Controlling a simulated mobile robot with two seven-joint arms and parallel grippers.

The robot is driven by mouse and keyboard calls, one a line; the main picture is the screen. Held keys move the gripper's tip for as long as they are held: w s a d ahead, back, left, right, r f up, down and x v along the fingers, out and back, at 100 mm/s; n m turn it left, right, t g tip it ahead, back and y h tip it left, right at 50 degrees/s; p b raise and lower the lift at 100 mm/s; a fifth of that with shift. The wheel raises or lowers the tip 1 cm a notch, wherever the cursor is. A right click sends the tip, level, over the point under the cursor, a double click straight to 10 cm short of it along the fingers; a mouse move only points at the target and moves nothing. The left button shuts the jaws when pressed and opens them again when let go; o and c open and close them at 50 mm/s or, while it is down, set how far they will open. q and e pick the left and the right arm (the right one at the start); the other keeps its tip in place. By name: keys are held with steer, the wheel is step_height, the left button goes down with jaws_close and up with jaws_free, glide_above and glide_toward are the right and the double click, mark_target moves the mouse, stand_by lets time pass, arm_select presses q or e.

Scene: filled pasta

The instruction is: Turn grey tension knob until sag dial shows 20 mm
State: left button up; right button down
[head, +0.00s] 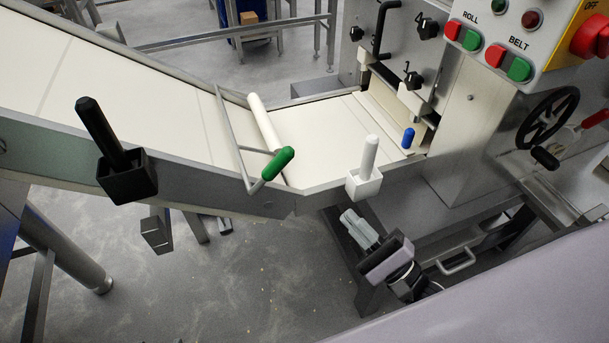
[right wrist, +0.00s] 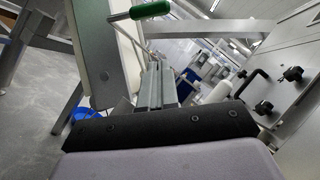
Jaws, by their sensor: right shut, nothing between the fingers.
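My right gripper (head: 350,218) is below the belt's side frame, low and right of centre in the head view. Its grey fingers are together and empty, pointing up and left. They also show in the right wrist view (right wrist: 156,82), side by side, with nothing held. They appear apart from the conveyor. I cannot make out a grey tension knob or a sag dial in either view. My left gripper is not in view.
A green-handled lever (head: 278,163) crosses the pale belt (head: 130,92). A black holder (head: 127,178) and a white holder (head: 364,184) stand on the frame's near edge. A button panel (head: 520,35) and black handwheel (head: 548,115) are at right. Open floor (head: 230,285) lies below.

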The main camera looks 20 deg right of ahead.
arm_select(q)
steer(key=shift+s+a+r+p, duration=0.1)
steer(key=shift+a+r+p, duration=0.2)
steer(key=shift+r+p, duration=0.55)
arm_select(e)
steer(key=s+a+r+x, duration=0.1)
steer(key=x, duration=1.2)
steer(key=shift+s+a+r, duration=0.25)
steer(key=shift+s+r, duration=0.05)
steer(key=shift+s, duration=0.05)
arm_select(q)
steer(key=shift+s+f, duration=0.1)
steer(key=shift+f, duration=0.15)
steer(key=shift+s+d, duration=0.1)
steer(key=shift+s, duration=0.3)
arm_select(e)
steer(key=shift+r, duration=0.2)
